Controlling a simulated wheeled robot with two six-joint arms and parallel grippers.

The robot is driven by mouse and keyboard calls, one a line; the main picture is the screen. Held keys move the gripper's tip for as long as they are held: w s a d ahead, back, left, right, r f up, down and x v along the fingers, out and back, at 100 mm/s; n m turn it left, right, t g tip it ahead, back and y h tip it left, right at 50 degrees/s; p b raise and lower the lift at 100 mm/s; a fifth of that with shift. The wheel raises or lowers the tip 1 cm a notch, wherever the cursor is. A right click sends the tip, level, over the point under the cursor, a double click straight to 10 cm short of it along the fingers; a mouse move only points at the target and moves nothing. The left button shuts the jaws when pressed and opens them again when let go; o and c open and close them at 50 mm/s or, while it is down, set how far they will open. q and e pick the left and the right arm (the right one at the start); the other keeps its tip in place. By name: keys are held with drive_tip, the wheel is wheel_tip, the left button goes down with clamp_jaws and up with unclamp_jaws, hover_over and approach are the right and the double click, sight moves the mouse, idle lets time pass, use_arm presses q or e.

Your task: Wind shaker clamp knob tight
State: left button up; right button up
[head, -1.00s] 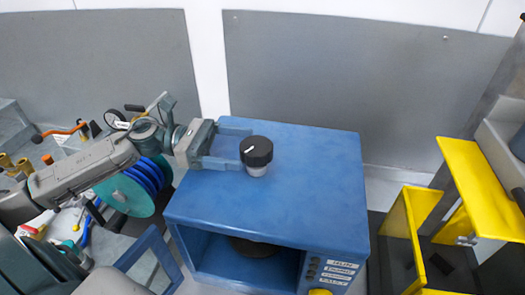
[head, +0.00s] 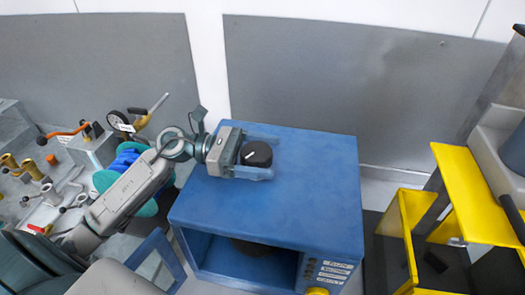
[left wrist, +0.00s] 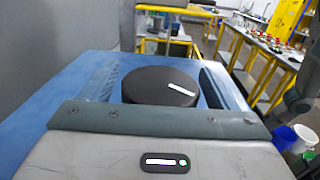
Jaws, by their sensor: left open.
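The black clamp knob (head: 256,154) with a white pointer mark stands on top of the blue shaker cabinet (head: 310,175). My left gripper (head: 268,158) is open, with one finger on the far side of the knob and one on the near side. In the left wrist view the knob (left wrist: 160,87) sits between the two spread fingers, with a visible gap on each side. The knob's lower part is hidden. My right gripper is not in view.
A yellow frame (head: 470,190) stands to the right of the cabinet. Teal and blue reels (head: 125,160) and valves lie to the left. The cabinet's front is open, with labelled controls (head: 335,270) at its lower right. The cabinet top is otherwise clear.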

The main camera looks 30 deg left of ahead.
use_arm(q)
drive_tip(key=shift+c, duration=0.2)
drive_tip(key=c, duration=0.9)
drive_tip(key=shift+n+t, duration=0.3)
drive_tip(key=shift+t, duration=0.2)
drive_tip(key=shift+t+y, duration=0.3)
drive_tip(key=shift+w+a+n+t+y, duration=0.1)
drive_tip(key=shift+w+n+t+y, duration=0.05)
drive_tip(key=shift+n+t+y, duration=1.05)
drive_tip(key=shift+w+a+n+t+y, duration=0.1)
drive_tip(key=shift+n+t+y, duration=0.6)
drive_tip(key=shift+n+t, duration=0.85)
drive_tip(key=shift+r+t+y, duration=0.1)
drive_tip(key=shift+t+y, duration=0.2)
drive_tip(key=shift+t, duration=0.15)
